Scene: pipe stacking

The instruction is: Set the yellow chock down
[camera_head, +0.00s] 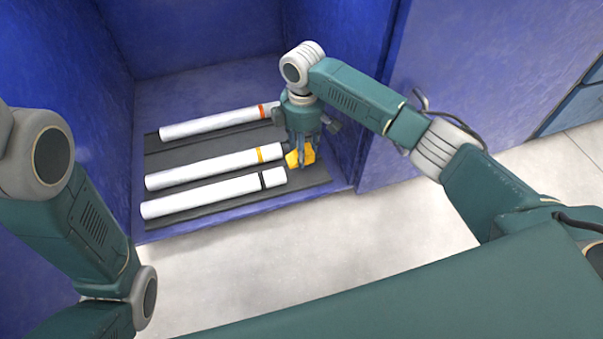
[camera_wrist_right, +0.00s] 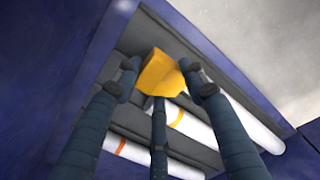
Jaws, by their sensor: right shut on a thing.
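The yellow chock (camera_head: 307,155) is at the right end of the pipe with the yellow band, low over the dark mat. My right gripper (camera_head: 302,157) is shut on it from above. In the right wrist view the chock (camera_wrist_right: 160,74) sits between the fingers of the gripper (camera_wrist_right: 160,88). I cannot tell whether the chock touches the mat or the pipe. My left gripper is not in view; only part of the left arm shows.
Three white pipes lie on dark mats (camera_head: 165,220) inside the blue bay: orange-banded (camera_head: 215,122) at the back, yellow-banded (camera_head: 210,166) in the middle, black-banded (camera_head: 210,195) in front. The blue right wall (camera_head: 345,110) stands close beside my right gripper. The pale floor (camera_head: 400,240) in front is clear.

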